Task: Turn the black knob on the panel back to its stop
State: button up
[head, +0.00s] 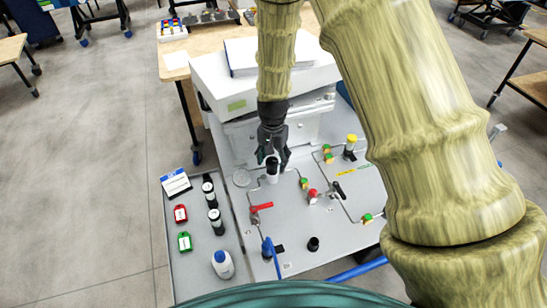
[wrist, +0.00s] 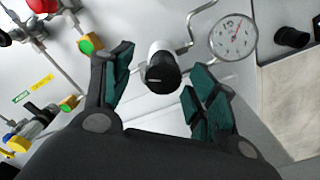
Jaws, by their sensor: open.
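The black knob (wrist: 162,72) tops a short white cylinder on the grey panel and has a pale mark on its face. In the wrist view it lies between the two green-padded fingers of my gripper (wrist: 158,82), with a visible gap on each side. My gripper (head: 273,158) is open and points down over the panel in the head view. The knob also shows there as a dark cap on a white body (head: 272,174), partly hidden by the fingers. I cannot tell how far the knob is turned.
A round gauge (wrist: 233,37) sits beside the knob. A red-handled valve (head: 261,207), a red knob (head: 312,196) and another black knob (head: 313,244) stand nearer the front. A white machine (head: 215,80) stands behind.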

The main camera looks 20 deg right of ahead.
jog(key=shift+w+f, duration=0.6)
jog(key=shift+w, duration=0.05)
jog(key=shift+s+r, duration=0.25)
jog(key=shift+s, duration=0.1)
jog(key=c, duration=0.4)
jog(key=shift+w+f, duration=0.1)
jog(key=c, duration=0.6)
jog(key=shift+c, duration=0.2)
jog(key=shift+n, duration=0.3)
